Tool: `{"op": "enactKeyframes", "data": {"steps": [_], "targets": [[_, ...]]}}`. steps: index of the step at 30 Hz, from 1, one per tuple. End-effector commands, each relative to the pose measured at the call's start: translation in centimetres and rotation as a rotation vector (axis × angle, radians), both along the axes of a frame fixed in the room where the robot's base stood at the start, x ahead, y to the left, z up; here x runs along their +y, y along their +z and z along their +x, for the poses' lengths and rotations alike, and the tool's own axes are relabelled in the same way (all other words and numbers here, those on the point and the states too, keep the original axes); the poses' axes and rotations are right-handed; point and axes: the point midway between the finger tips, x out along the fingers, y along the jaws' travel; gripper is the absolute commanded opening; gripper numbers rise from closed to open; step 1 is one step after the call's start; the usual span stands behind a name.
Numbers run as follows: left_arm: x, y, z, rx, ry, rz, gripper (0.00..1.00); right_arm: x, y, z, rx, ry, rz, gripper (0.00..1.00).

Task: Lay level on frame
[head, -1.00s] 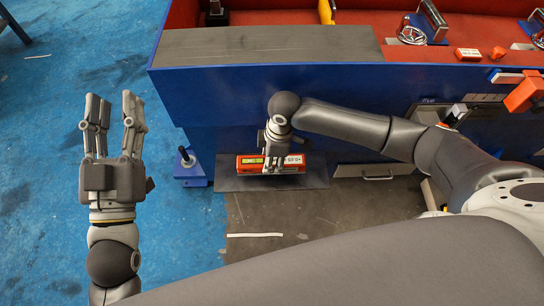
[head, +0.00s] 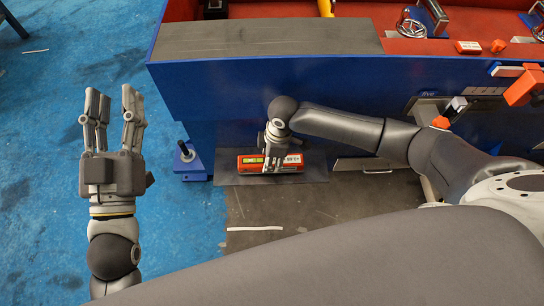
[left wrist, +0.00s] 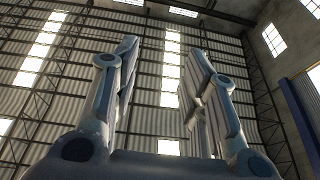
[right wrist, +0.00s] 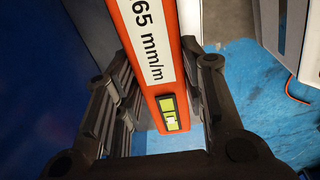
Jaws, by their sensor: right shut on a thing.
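The level (head: 284,168) is an orange-red bar with a green vial and a white label. My right gripper (head: 274,160) is shut on it from above, and in the right wrist view (right wrist: 170,140) the level (right wrist: 149,60) runs between its fingers. The level is held above or at a dark plate (head: 315,168) low at the front of the blue frame (head: 240,95); I cannot tell whether they touch. The frame's top carries a flat grey slab (head: 265,38). My left gripper (head: 111,115) is open and empty, fingers up, also in the left wrist view (left wrist: 155,90).
A blue foot with a bolt (head: 187,160) stands left of the plate. The red bed (head: 350,20) behind holds handwheels (head: 413,22) and small orange pieces. An orange clamp-like part (head: 522,88) juts out at right.

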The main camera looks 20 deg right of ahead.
Motion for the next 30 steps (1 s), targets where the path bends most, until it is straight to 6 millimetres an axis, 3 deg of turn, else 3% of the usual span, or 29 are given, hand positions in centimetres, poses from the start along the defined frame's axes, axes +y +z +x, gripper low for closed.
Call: {"op": "enactKeyframes", "data": {"steps": [30], "targets": [[-0.1, 1.7, -0.7, -0.098, -0.006, -0.028, 0.40, 0.1, -0.8, 0.1, -0.002, 0.001, 0.002, 0.00]]}}
